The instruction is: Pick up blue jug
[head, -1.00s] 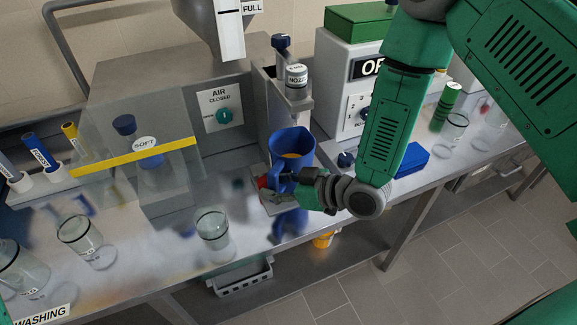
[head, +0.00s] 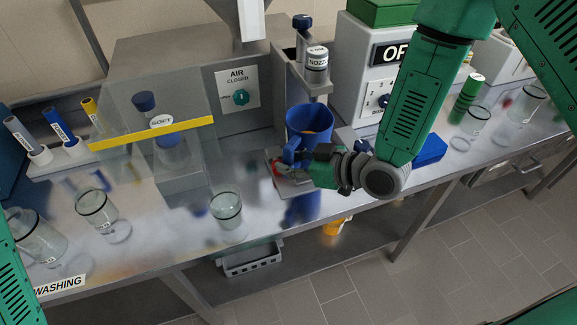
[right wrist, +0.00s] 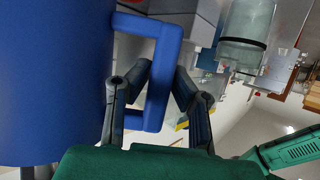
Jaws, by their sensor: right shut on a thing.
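The blue jug (head: 308,118) is upright under the nozzle, with something orange-brown inside. My right gripper (head: 303,165) is shut on its handle, low on the jug's near side. The gripper hides the jug's lower part, so I cannot tell whether its bottom touches the stand plate (head: 287,189). In the right wrist view the jug's blue wall (right wrist: 50,80) fills the left, and the handle (right wrist: 155,118) passes between the two fingers (right wrist: 165,72). A green part of my left arm shows at the left edge of the head view; its gripper is out of view.
The nozzle (head: 317,60) stands just above the jug. A clear shield with a yellow stripe (head: 150,133) stands to the left. Glass beakers (head: 226,207) line the front edge. A blue box (head: 430,150) lies right of my gripper. A grey basket (head: 250,260) is below.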

